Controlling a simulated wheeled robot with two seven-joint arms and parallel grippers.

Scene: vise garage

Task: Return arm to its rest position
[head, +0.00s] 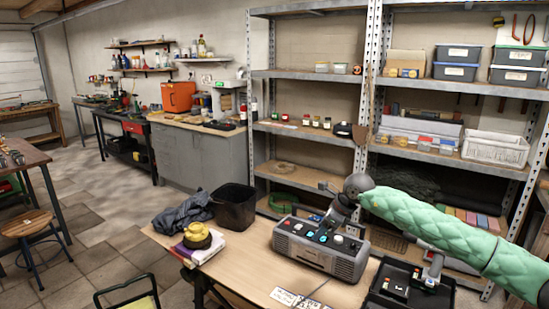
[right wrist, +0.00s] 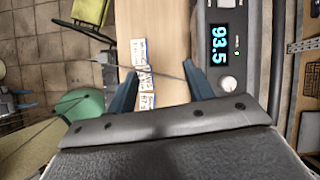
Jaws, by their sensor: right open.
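My right arm, in a green quilted sleeve, comes in from the right in the head view. Its gripper (head: 326,220) is over the grey radio (head: 345,266) on the wooden table (head: 240,262). In the right wrist view the two dark blue fingers stand apart with nothing held between them (right wrist: 159,70). The radio (right wrist: 232,88), with a lit display reading 93.5, is just to the right of the fingers there. Whether the gripper touches the radio cannot be told. My left gripper is not in view.
Printed cards (head: 285,297) lie at the front edge. A black tray (head: 400,296) is at the right. Metal shelves (head: 310,74) rise behind.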

